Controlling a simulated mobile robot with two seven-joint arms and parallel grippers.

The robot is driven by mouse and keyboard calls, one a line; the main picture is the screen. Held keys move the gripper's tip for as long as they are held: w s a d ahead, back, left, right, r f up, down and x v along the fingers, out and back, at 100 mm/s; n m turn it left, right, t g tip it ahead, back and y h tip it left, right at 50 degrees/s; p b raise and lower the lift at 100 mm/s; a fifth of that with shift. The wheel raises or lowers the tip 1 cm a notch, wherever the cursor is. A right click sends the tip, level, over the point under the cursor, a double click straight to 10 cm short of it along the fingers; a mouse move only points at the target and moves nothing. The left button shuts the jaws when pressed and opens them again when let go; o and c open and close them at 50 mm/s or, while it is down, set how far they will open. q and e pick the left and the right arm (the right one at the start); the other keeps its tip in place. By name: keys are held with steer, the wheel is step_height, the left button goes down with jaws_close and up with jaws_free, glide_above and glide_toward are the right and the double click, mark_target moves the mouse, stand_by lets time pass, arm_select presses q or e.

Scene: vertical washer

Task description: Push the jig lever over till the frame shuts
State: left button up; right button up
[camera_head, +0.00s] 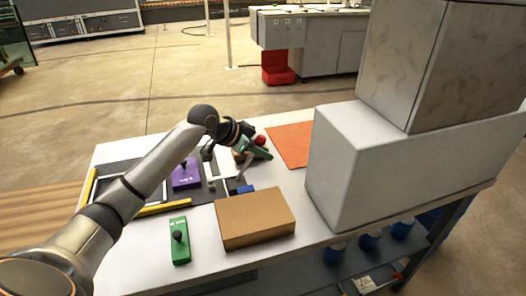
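My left arm reaches in from the left over the white table, and its gripper (240,158) is over the right part of the jig. The jig (150,190) is a dark plate with yellow bars and a pale frame. A purple block (186,175) with a dark knob sits on it. A green part (259,150) and a red round knob (260,140) show right beside the gripper. My wrist and fingers hide much of this spot, so I cannot tell which part is the lever or whether I touch it. My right gripper is out of view.
A brown box (255,218) and a green block (180,240) with a dark knob stand in front of the jig. An orange sheet (290,144) lies behind. Large grey boxes (350,165) fill the table's right side. Blue cups (369,241) are below.

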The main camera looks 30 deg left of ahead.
arm_select(q)
jaws_close()
steer(key=shift+r, duration=0.2)
stand_by(0.8)
